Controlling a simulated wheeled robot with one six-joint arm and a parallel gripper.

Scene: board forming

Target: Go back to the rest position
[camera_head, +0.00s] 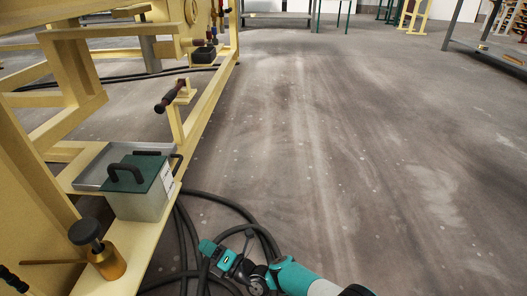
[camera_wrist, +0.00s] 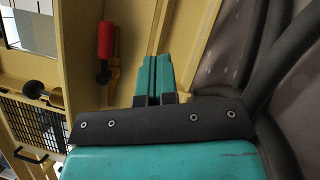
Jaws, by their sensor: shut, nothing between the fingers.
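My gripper (camera_head: 207,247) is at the bottom centre of the head view, at the end of my teal arm. It is beside the yellow bench, over the floor with dark hoses. In the wrist view its two teal fingers (camera_wrist: 153,62) are together, with nothing seen between them. No object is held.
The yellow bench frame (camera_head: 215,100) runs along the left. On it are a grey box with a green lid (camera_head: 135,185) and a brass piece with a black knob (camera_head: 100,255). Dark hoses (camera_head: 185,225) lie close to my arm. Open floor (camera_head: 370,150) spreads to the right.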

